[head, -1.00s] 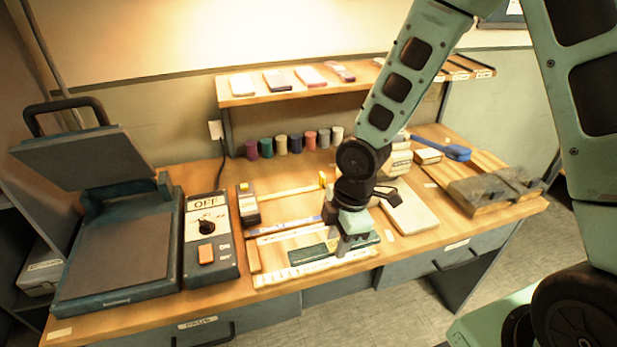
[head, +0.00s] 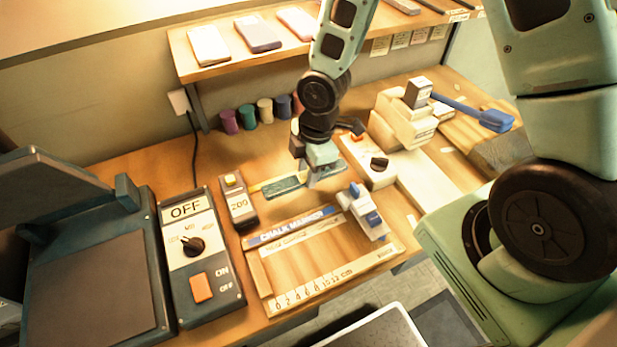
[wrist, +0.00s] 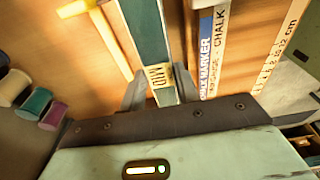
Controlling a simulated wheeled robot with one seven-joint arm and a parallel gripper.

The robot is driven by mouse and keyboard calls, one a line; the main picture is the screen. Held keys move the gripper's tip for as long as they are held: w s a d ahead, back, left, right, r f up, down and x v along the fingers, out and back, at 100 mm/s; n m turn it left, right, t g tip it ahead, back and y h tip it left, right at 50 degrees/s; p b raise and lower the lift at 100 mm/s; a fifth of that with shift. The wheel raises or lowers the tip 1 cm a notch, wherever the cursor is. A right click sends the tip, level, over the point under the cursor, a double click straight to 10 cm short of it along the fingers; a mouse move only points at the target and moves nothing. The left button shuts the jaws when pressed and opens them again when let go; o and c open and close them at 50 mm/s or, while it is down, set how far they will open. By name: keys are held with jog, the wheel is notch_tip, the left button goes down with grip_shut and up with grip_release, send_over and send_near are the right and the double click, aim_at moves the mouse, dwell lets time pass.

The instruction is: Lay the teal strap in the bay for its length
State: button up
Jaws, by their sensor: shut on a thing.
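The teal strap (head: 286,187) is in my gripper (head: 316,178), reaching left from the fingers behind the measuring board. In the wrist view the strap (wrist: 147,32) runs up and away between the two fingers of my gripper (wrist: 157,88), with a yellow lettered label near the grip. The wooden measuring board (head: 318,262) has a centimetre scale along its front and a blue and white chalk marker strip (head: 290,228) along its back. A grey and blue slider block (head: 366,212) stands at its right. I cannot tell which place is the bay for this length.
A switch box (head: 200,250) and a press (head: 95,270) stand left. Coloured cylinders (head: 265,109) stand below the shelf (head: 225,65). A white machine (head: 400,120) and a blue-handled tool (head: 485,118) are right.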

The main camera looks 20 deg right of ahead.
aim_at(306, 197)
jog(key=shift+f, duration=3.1)
jog(key=shift+f, duration=0.1)
jog(key=shift+f, duration=0.15)
jog(key=o, duration=1.1)
jog(key=shift+c, duration=0.2)
